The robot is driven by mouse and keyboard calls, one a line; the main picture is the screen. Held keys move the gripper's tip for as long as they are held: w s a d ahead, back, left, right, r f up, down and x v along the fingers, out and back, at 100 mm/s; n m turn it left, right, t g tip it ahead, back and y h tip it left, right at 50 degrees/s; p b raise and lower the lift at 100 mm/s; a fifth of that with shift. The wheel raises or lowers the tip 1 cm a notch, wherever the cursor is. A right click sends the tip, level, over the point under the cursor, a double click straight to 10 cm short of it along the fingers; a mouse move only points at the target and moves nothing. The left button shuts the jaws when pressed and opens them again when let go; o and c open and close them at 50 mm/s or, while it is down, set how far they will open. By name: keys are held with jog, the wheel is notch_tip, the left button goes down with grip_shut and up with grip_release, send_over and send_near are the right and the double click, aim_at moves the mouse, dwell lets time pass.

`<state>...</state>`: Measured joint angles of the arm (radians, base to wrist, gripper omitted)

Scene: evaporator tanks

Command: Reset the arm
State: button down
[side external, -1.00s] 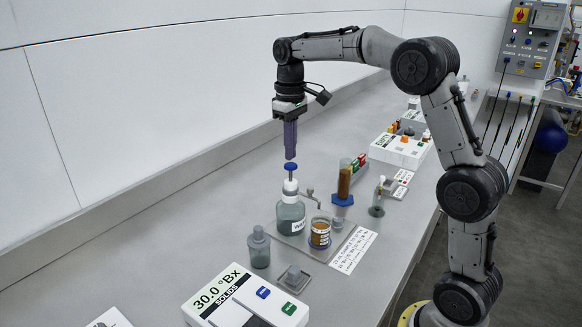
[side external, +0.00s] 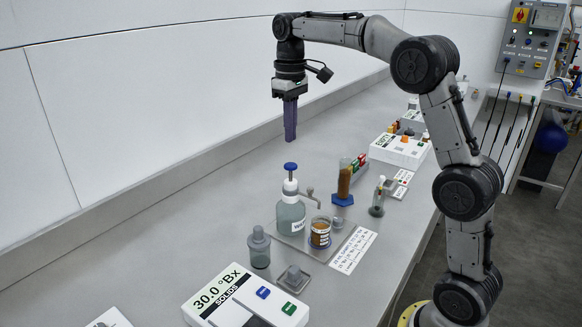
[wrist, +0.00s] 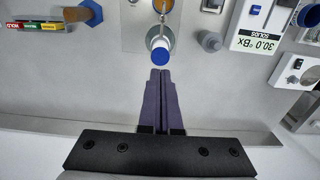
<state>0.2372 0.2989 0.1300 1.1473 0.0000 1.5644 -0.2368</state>
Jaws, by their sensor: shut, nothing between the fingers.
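My gripper (side external: 290,138) points straight down with its purple fingers together and nothing between them. It is in the air above the pump bottle (side external: 291,216), a clear bottle of greenish liquid with a blue pump top, clear of that top. In the wrist view my gripper (wrist: 160,72) shows its two fingers side by side, with the blue pump top (wrist: 160,55) just beyond the tips. My arm is raised and bent over the bench.
The bench (side external: 180,230) holds a brown-filled jar (side external: 320,234), a grey-capped bottle (side external: 259,248), a brown cylinder on a blue base (side external: 343,182), and a 30.0 °Bx meter (side external: 215,300). A white wall (side external: 120,120) runs behind. Free bench lies left of the bottles.

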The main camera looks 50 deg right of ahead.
jog(key=shift+r, duration=0.15)
jog(key=s+a+r+t, duration=0.1)
jog(key=s+a+r, duration=0.15)
jog(key=s, duration=0.25)
jog(key=s+a+r+n+t, duration=0.1)
jog(key=s+a+r, duration=0.15)
jog(key=s, duration=0.25)
jog(key=s+a+r+t, duration=0.1)
jog(key=s+a+r, duration=0.15)
jog(key=s, duration=0.25)
jog(key=s+a+f+m+t, duration=0.1)
jog(key=s+a+f+t, duration=0.1)
jog(key=s+f, duration=1)
notch_tip(320, 180, down, 3)
jog(key=shift+a+r+t, duration=0.2)
jog(key=shift+a+t, duration=0.1)
jog(key=shift+a, duration=0.2)
jog(key=shift+s, duration=0.1)
